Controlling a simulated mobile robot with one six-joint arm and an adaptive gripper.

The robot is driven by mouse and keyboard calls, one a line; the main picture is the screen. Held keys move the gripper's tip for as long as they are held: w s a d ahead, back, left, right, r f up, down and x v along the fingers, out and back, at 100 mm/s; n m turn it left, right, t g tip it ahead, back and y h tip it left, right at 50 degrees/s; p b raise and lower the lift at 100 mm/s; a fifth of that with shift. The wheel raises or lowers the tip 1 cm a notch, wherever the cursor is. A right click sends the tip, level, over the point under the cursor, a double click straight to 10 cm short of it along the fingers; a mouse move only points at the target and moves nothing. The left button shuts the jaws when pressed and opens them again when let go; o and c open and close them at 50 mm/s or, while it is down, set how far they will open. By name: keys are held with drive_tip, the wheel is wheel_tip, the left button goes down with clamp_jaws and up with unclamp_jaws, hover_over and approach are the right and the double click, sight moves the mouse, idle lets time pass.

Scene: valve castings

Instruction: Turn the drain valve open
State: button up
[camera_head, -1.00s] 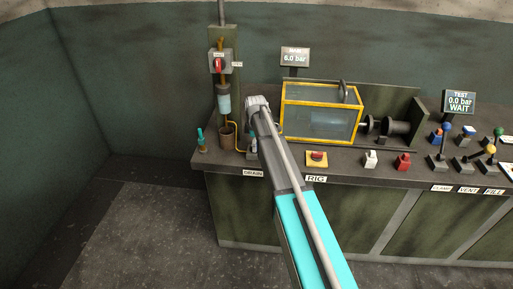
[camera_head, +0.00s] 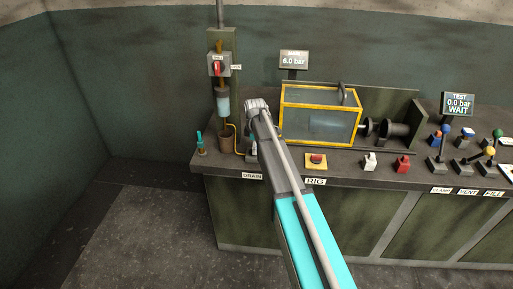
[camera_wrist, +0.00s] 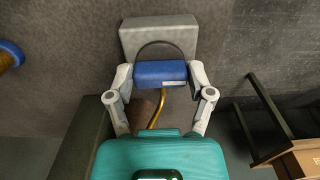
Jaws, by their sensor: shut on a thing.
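In the wrist view my gripper (camera_wrist: 160,76) is shut on a blue handle (camera_wrist: 160,70), with one grey finger at each end of it. The handle lies in front of a grey block (camera_wrist: 158,30), and a thin brass-coloured pipe (camera_wrist: 157,108) runs below it. In the head view a DRAIN label (camera_head: 252,176) is on the bench's front edge, and my gripper (camera_head: 256,104) is above and behind that label. My arm hides the handle there, so I cannot tell how far it is turned.
A yellow-framed clear box (camera_head: 318,112) stands right of my arm. A pipe with a red-knobbed box (camera_head: 217,66) rises at the left. A small teal-topped item (camera_head: 200,142) stands at the bench's left end. Several levers are at the right.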

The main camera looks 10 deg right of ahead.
drive_tip(key=shift+s+a+m, duration=0.1)
drive_tip(key=shift+a+m, duration=0.1)
drive_tip(key=shift+m, duration=0.2)
drive_tip(key=m, duration=0.3)
drive_tip(key=shift+a, duration=0.1)
drive_tip(key=m, duration=0.5)
drive_tip(key=shift+m, duration=0.3)
drive_tip(key=m, duration=0.4)
drive_tip(key=shift+m, duration=0.3)
drive_tip(key=shift+w+m, duration=0.2)
drive_tip(key=shift+m, duration=1.8)
drive_tip(key=o, duration=1.1)
drive_tip(key=shift+s, duration=0.1)
